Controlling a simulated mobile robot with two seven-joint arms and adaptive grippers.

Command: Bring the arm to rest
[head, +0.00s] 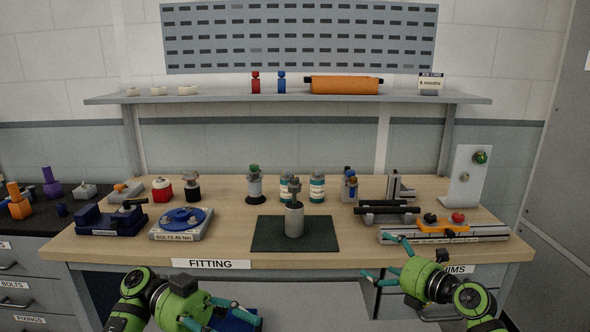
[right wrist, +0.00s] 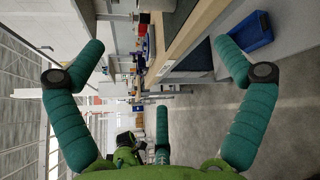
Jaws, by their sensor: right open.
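My right gripper (head: 376,258) is in front of the bench's right half in the head view, with its teal fingers spread and nothing between them. In the right wrist view the spread fingers (right wrist: 150,65) frame the bench edge and open floor. My left gripper (head: 228,318) is low in the head view, beside a blue bin. Its fingers are partly cut off by the lower edge, so its opening is unclear. Both grippers appear apart from the bench items. A grey cylinder with a dark fitting (head: 294,218) stands upright on the dark mat (head: 262,243).
The wooden bench (head: 350,256) carries a blue round fixture (head: 184,218), several bottles and a rail fixture (head: 470,234) with orange block. The blue bin (head: 246,318) also shows in the right wrist view (right wrist: 252,32). A shelf (head: 220,98) spans the back. Bare floor (right wrist: 285,110) is clear.

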